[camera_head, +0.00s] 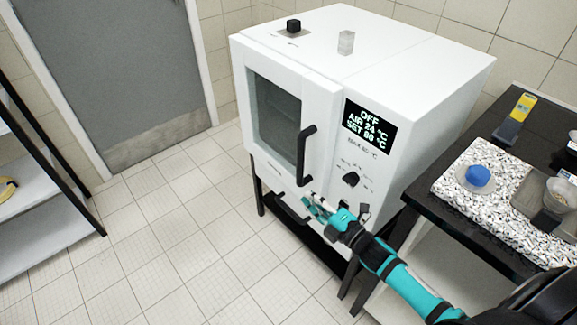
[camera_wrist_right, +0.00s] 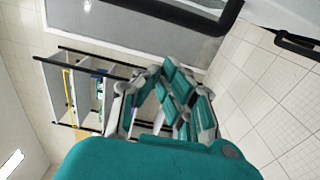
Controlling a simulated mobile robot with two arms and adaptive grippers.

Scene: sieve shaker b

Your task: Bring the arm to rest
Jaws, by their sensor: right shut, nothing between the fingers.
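My right arm comes in from the lower right in the head view. Its teal right gripper (camera_head: 318,206) is in front of the lower front of a white oven (camera_head: 415,75), below the black door handle. The gripper is shut and empty; in the right wrist view its fingers (camera_wrist_right: 176,100) show close together with nothing held. I cannot tell whether the gripper touches the oven. The oven door (camera_head: 274,118) looks shut, and the display (camera_head: 369,128) reads OFF, AIR 24 °C, SET 80 °C. My left gripper is not in view.
A shelf rack (camera_head: 40,240) stands at the left. The tiled floor (camera_head: 170,250) between is clear.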

